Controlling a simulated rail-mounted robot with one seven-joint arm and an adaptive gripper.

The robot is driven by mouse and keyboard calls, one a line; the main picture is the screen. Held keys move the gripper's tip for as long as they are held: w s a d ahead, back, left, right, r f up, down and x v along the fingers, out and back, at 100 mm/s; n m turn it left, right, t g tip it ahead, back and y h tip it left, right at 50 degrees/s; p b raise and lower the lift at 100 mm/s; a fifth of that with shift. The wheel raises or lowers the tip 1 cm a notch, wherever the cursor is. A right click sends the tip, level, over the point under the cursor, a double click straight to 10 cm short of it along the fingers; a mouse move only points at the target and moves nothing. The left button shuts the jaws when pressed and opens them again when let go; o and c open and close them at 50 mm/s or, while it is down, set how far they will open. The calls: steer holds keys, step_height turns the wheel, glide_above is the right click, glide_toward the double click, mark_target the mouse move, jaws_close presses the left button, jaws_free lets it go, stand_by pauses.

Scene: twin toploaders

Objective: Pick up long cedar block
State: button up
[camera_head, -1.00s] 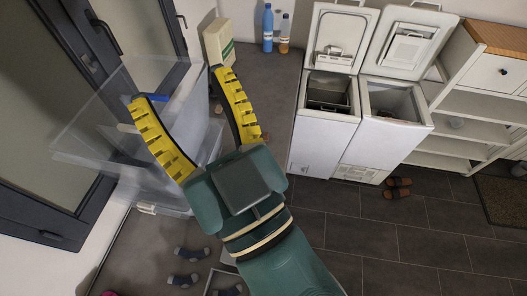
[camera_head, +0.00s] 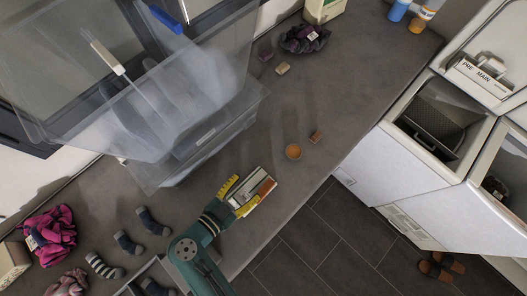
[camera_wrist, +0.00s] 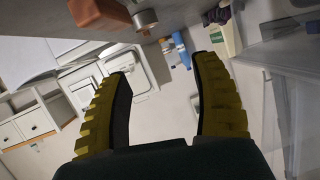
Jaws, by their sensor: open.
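A reddish-brown strip (camera_head: 266,188), apparently the long cedar block, lies by a flat, light-edged piece on the grey counter. My gripper (camera_head: 246,190) is open at the strip's left end in the head view, with yellow ribbed fingers apart. Its near finger partly covers the light-edged piece, and I cannot tell whether it touches. In the wrist view my gripper (camera_wrist: 160,95) has nothing between its fingers. A reddish-brown block (camera_wrist: 98,14) shows at the top edge there, cut off by the frame. I cannot tell which block it is.
A small wooden cube (camera_head: 315,137) and a round wooden piece (camera_head: 293,152) lie farther along the counter. A clear plastic tub (camera_head: 200,140) stands left of my gripper. Several socks (camera_head: 127,243) lie lower left. White toploaders (camera_head: 410,150) stand beyond the counter's right edge.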

steer(key=g, duration=0.2)
glide_toward(263, 191)
steer(key=shift+w+d+f+n, duration=0.3)
steer(key=shift+w+d+f, duration=0.45)
steer(key=shift+w+d, duration=0.25)
steer(key=b+x, duration=0.1)
steer(key=x, duration=0.5)
steer(key=shift+d+f, duration=0.15)
steer(key=shift+d, duration=0.05)
steer(key=shift+w+d+f, duration=0.1)
steer(key=shift+w+d, duration=0.05)
steer(key=shift+w, duration=0.15)
steer(key=c, duration=1.1)
